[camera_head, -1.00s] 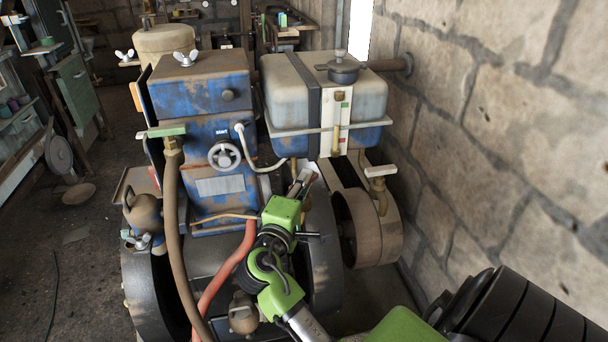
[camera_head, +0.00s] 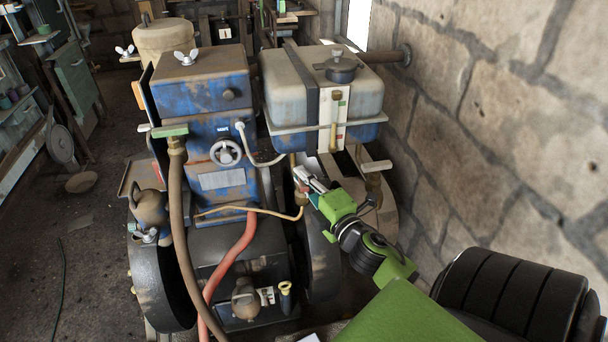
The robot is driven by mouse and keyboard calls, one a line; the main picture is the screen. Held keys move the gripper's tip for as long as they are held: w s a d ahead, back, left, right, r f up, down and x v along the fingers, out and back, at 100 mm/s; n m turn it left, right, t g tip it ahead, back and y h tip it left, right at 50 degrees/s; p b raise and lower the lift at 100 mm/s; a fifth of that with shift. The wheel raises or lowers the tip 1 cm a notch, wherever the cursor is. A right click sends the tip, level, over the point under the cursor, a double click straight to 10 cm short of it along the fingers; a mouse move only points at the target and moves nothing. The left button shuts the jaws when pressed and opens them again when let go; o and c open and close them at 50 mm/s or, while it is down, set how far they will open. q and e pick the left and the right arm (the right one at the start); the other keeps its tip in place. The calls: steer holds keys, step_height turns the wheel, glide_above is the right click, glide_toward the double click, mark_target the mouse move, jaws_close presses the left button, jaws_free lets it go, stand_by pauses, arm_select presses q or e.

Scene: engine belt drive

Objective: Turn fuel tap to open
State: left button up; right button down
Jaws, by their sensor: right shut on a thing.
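The fuel tank (camera_head: 290,95) is grey above and blue below, with a dark cap and a sight gauge, at the upper right of the engine. The fuel tap (camera_head: 302,199) is a small brass fitting below the tank, where the thin yellow fuel line ends. My right gripper (camera_head: 305,181) reaches in from the lower right and is shut at the tap. Its fingers cover most of the tap's handle, so the handle's angle is hard to tell. My left gripper is not in view.
The blue engine block (camera_head: 205,95) with a small handwheel (camera_head: 226,152) stands left of the tank. A red hose (camera_head: 232,262) and a brown hose (camera_head: 178,220) run down in front. A brass valve with a pale handle (camera_head: 376,166) and the stone wall (camera_head: 500,130) are to the right.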

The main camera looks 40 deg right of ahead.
steer(key=shift+w+a+r+n+t+y, duration=0.1)
steer(key=shift+r+n+t+y, duration=0.2)
steer(key=shift+n+y, duration=0.6)
steer(key=c, duration=2.4)
jaws_free()
steer(key=shift+o, duration=0.2)
steer(key=shift+w+f, duration=0.1)
steer(key=shift+a, duration=0.1)
steer(key=shift+f, duration=0.1)
steer(key=s+a, duration=0.1)
steer(key=s, duration=1.1)
steer(key=shift+m, duration=0.3)
